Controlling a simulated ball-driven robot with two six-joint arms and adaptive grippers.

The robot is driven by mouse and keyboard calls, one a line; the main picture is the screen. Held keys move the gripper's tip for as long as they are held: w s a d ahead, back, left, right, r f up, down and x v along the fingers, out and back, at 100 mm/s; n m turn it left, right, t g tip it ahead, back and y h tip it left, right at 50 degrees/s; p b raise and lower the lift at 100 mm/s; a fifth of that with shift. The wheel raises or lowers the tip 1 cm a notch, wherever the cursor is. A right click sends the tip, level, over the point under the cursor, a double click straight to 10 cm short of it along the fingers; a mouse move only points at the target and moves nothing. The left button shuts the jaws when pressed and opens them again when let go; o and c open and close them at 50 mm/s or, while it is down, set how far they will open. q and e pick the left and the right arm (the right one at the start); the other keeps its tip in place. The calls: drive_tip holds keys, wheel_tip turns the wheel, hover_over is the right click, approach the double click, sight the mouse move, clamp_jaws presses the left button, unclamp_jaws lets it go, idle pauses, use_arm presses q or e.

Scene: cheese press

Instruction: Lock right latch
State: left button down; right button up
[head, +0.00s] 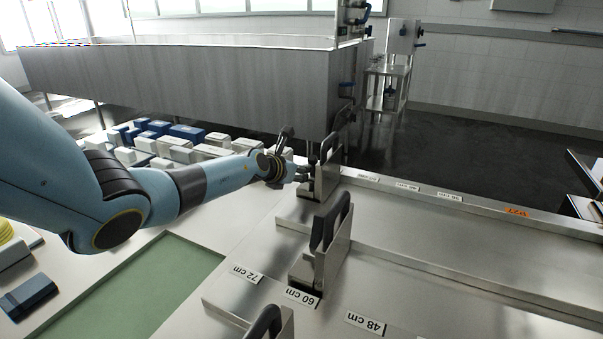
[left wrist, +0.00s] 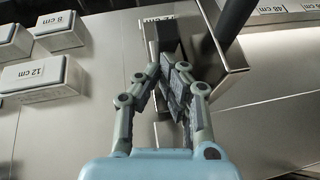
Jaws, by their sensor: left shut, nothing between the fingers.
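Several metal brackets with dark handles stand along the steel press. The far one (head: 326,176) is beside my left gripper (head: 303,174). A middle one (head: 322,247) stands nearer, and a third dark handle (head: 265,322) shows at the bottom edge. I cannot tell for certain which is the right latch. In the left wrist view, my left gripper's fingers (left wrist: 172,88) are together and empty, in front of a metal bracket (left wrist: 222,78) with a dark bar (left wrist: 234,18). Whether they touch it is unclear. My right gripper is not in view.
Steel press bed (head: 430,232) extends right, mostly bare, with length labels such as 60 cm (head: 301,298). White and blue blocks (head: 172,146) lie behind my left arm. A green panel (head: 150,280) is at lower left. A large steel vat (head: 190,85) stands behind.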

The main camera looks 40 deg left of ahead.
use_arm(q)
drive_tip(key=shift+w+a+r+g+h+p, duration=0.2)
drive_tip(key=shift+r+g+p, duration=0.25)
drive_tip(key=shift+p, duration=0.5)
drive_tip(key=shift+w+d+r+g+h+p, duration=0.1)
drive_tip(key=shift+w+r+g+p, duration=0.2)
drive_tip(key=shift+g+p, duration=0.45)
drive_tip(key=shift+w+a+r+g+p, duration=0.1)
drive_tip(key=shift+w+r+g+p, duration=0.25)
drive_tip(key=shift+p, duration=0.45)
drive_tip(key=shift+w+a, duration=0.15)
drive_tip(key=shift+w, duration=0.3)
drive_tip(key=shift+w+a+r+b, duration=0.25)
drive_tip(key=shift+w+b, duration=0.15)
drive_tip(key=shift+w, duration=0.15)
drive_tip(key=shift+w, duration=0.1)
drive_tip(key=shift+r, duration=0.1)
